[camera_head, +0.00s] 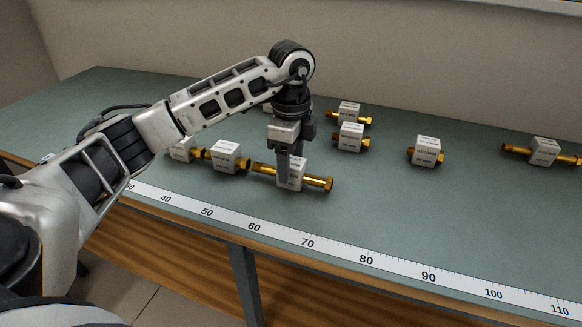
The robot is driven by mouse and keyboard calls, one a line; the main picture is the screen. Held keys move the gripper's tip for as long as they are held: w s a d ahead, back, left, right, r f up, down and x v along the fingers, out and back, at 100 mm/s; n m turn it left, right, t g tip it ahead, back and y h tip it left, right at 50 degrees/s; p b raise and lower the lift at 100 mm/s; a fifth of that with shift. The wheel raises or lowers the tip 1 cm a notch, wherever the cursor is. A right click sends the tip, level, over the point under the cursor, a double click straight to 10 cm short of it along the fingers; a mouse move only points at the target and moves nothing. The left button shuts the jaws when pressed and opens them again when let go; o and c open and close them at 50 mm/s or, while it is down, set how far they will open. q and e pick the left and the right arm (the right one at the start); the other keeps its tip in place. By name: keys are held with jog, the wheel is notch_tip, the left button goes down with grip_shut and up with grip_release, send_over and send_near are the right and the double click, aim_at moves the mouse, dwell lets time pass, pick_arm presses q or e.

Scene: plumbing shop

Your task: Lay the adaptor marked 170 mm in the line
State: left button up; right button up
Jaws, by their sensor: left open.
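Several brass adaptors with white label blocks lie on the green bench. The print on the blocks is too small to read surely, so I cannot tell which is marked 170 mm. My left gripper (290,158) points down at a long adaptor (318,183) near the front edge. Its open fingers are at this adaptor's white block and partly cover it; I cannot tell whether they touch. Close to its left are two shorter adaptors, one (228,157) beside it and one (183,151) partly behind my arm. My right gripper is out of view.
More adaptors lie behind and right: a pair (351,138) (349,112), a short one (425,152), and a long one (544,152) at the far right. A white scale (337,252) runs along the bench's front edge. The right front bench is clear.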

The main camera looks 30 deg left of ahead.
aim_at(291, 162)
pick_arm(q)
notch_tip(291, 162, up, 10)
jog(key=shift+f+p, duration=0.25)
jog(key=shift+p, duration=0.15)
jog(key=shift+r, duration=0.15)
